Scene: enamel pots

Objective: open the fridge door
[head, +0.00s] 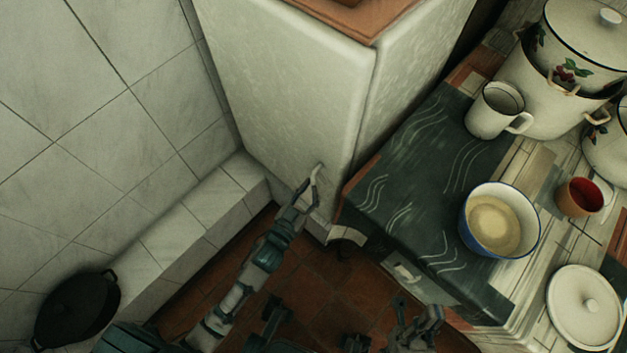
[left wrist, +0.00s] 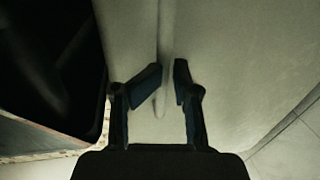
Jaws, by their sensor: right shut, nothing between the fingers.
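The white fridge (head: 290,90) stands at the top middle of the head view, its door closed. Its pale handle (head: 316,172) is near the lower right of the door front. My left gripper (head: 304,190) is at the handle's lower end. In the left wrist view my left gripper (left wrist: 168,76) is partly open, and the handle (left wrist: 164,45) shows as a pale bar beyond and between its fingertips. I cannot tell whether the fingers touch it. My right gripper (head: 428,322) is shut and empty, low beside the counter front.
A counter with a dark cloth (head: 420,170) stands right of the fridge. On it are a white mug (head: 490,112), a blue-rimmed bowl (head: 468,222), a red cup (head: 578,198), a lid (head: 575,325) and enamel pots (head: 535,90). A black pan (head: 78,310) rests on the tiled ledge (head: 190,215) at left.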

